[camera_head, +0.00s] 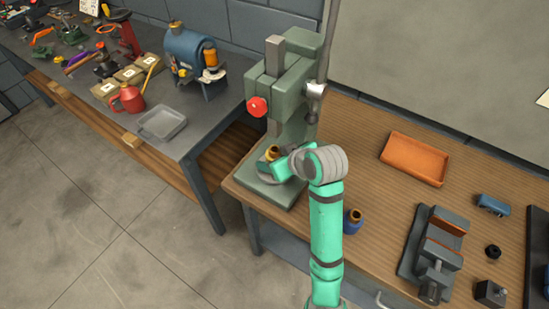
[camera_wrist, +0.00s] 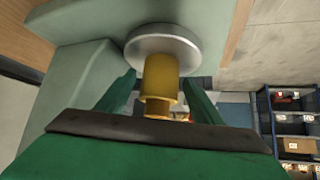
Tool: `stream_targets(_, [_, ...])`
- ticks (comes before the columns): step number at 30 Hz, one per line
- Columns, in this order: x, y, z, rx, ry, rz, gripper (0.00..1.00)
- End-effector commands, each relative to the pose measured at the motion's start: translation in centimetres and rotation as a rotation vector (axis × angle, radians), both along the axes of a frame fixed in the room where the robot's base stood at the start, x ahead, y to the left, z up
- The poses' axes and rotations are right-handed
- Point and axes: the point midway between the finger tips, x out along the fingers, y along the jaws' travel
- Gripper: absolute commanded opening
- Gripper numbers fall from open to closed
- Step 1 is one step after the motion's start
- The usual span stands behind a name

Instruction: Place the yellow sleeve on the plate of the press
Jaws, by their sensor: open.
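The yellow sleeve (camera_wrist: 160,80) has a wide part and a narrower end. In the wrist view its wide end meets the round grey plate (camera_wrist: 163,44) of the press, and it looks upright on it. It also shows in the head view (camera_head: 272,153), low in the green press (camera_head: 298,62), under the ram. My gripper (camera_head: 278,166) is at the plate from the front right. Its green fingers (camera_wrist: 159,84) are open, one on each side of the sleeve, with a visible gap. My gripper hides part of the plate in the head view.
A blue part with a brass-coloured top (camera_head: 353,221) stands right of my arm. An orange tray (camera_head: 415,158) and a grey vise (camera_head: 434,255) are further right. The press lever with its red knob (camera_head: 257,107) is above left. A grey tray (camera_head: 162,122) lies on the left bench.

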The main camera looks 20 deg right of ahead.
Motion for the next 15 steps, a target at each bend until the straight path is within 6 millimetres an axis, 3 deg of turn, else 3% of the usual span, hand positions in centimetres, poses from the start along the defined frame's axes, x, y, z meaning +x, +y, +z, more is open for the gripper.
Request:
stream_targets(5, [-1.4, -0.5, 1.7, -0.003, -0.004, -0.001, 0.6])
stream_targets(15, [-6.0, -1.8, 6.4, -0.004, -0.003, 0.0, 0.6])
